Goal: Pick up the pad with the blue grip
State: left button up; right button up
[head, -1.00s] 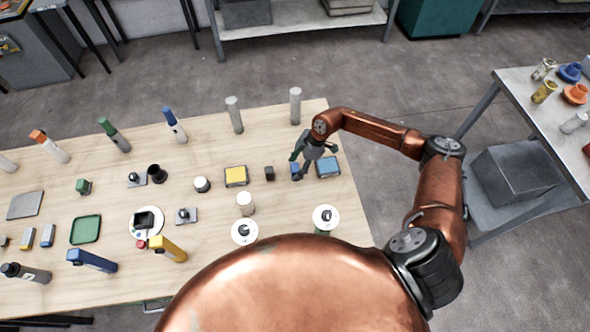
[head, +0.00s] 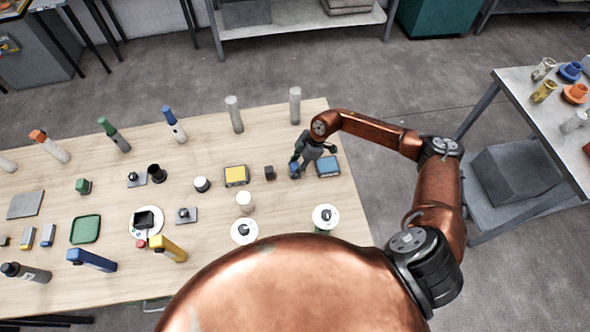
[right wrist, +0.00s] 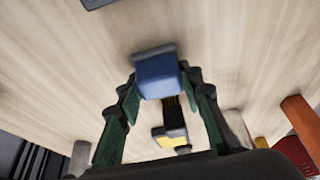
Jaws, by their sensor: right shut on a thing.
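The pad with the blue grip (head: 294,169) is near the right end of the wooden table, partly hidden by my right gripper (head: 299,167). In the right wrist view its blue block (right wrist: 158,78) sits between the green fingers of my right gripper (right wrist: 160,84), with the flat grey pad (right wrist: 152,50) beyond it. The gripper is shut on the blue grip. I cannot tell whether the pad touches the table. My left gripper is not in view.
A small dark cube (head: 269,173) and a yellow-topped block (head: 236,175) stand to the left. Grey cylinders (head: 295,105) stand at the back edge. Bare tabletop (head: 270,135) lies behind.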

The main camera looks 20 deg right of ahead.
jog(key=shift+r, duration=0.1)
jog(key=shift+w+r, duration=0.1)
jog(key=shift+r, duration=0.45)
jog(key=s+d+r+b, duration=0.1)
jog(key=s+d+r, duration=0.2)
jog(key=s+r, duration=0.8)
jog(key=s, duration=0.2)
jog(key=shift+s+r, duration=0.35)
jog(key=shift+s, duration=0.05)
